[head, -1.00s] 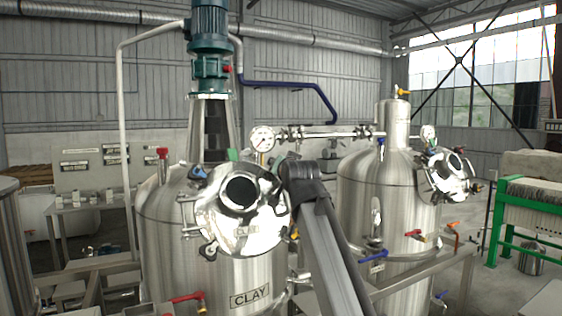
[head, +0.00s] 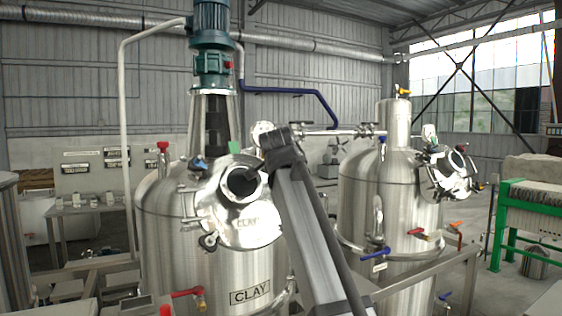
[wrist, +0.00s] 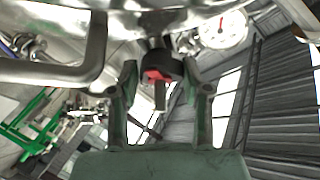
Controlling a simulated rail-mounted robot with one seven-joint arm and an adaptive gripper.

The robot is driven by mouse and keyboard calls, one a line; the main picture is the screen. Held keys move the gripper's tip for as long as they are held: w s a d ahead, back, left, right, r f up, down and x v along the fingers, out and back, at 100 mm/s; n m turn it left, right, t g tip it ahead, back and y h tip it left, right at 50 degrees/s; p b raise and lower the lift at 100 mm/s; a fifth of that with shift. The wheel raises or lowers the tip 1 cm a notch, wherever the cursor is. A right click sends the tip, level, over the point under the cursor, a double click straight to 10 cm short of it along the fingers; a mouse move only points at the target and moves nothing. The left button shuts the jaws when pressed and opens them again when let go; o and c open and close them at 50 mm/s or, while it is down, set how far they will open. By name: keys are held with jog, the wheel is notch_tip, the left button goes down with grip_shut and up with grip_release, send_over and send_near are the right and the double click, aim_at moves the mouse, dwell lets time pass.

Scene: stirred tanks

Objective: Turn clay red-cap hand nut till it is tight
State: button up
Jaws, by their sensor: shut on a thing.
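The clay tank (head: 210,270) is a steel vessel with a CLAY label in the head view. Its round shiny hatch lid (head: 250,228) is on its upper front. In the wrist view, my gripper (wrist: 160,80) has its two fingers on either side of the red-cap hand nut (wrist: 154,75), a dark round knob with a red part and a stem. The fingers are shut on it. My arm hides the gripper and this nut in the head view.
A pressure gauge (wrist: 223,30) is close to the nut in the wrist view. A curved metal bar (wrist: 65,68) passes left of the fingers. A second steel tank (head: 385,205) and a frame rail (head: 425,272) stand to the right.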

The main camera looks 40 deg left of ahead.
dwell(0.3)
jog(key=o, duration=1.2)
jog(key=shift+a, duration=0.1)
jog(key=shift+c, duration=0.2)
jog(key=v, duration=1.2)
